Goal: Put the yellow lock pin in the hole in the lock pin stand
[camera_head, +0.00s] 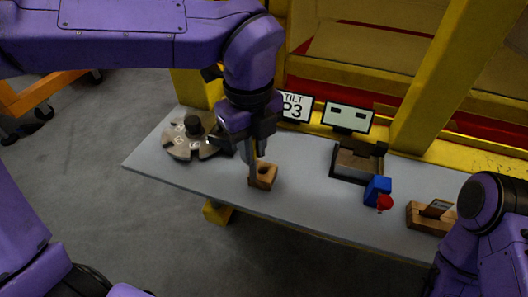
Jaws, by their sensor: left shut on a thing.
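My left gripper (253,174) reaches down over the table, pointing at a small wooden block (267,184) with a dark hole in its top, which looks like the lock pin stand. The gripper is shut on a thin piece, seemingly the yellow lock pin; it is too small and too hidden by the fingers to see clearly. The fingertips are at the block's left side, beside the hole in the picture; I cannot tell whether they touch the block. My right arm shows at the right edge, but its gripper is not visible.
On the grey table (310,205) a round metal disc (180,146) lies to the left. To the right are a dark box (355,163), a blue block with a red knob (377,189) and a wooden holder (428,219). Two signs (348,117) and a yellow frame stand behind.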

